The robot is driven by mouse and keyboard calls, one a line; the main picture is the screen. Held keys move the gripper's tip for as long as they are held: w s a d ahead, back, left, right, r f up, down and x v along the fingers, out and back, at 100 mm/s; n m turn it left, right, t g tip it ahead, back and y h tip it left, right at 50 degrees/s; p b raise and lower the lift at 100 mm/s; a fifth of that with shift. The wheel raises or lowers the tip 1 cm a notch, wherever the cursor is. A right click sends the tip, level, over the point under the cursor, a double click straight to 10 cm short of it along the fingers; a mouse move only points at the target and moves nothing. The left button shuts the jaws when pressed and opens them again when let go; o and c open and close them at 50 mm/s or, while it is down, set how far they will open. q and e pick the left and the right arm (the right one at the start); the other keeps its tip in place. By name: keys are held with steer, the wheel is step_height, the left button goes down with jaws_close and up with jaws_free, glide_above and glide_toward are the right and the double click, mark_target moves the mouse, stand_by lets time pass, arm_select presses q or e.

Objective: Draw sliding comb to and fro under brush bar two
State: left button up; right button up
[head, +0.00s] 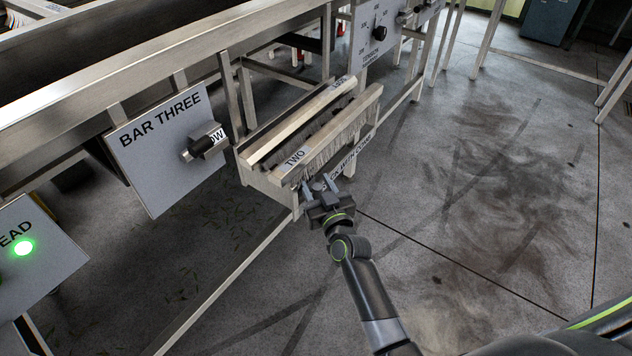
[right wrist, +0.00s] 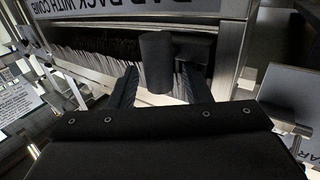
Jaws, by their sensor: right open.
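In the right wrist view the bristles (right wrist: 90,58) run across the rack. A short dark round handle (right wrist: 157,62) stands out there, apparently the sliding comb's. The comb's teeth cannot be made out. My right gripper (head: 318,182) is open at the rack's near end. In the right wrist view its fingers (right wrist: 158,76) stand on either side of the handle, with gaps showing. My left gripper is out of view.
A second bar (head: 295,125) lies behind bar two in the rack. A BAR THREE panel (head: 150,160) with a black knob (head: 205,143) is to the left, beside a panel with a lit green button (head: 22,247). The dusty floor at right is clear.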

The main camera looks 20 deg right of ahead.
steer(key=shift+c, duration=0.5)
jaws_close()
steer(key=shift+d, duration=0.1)
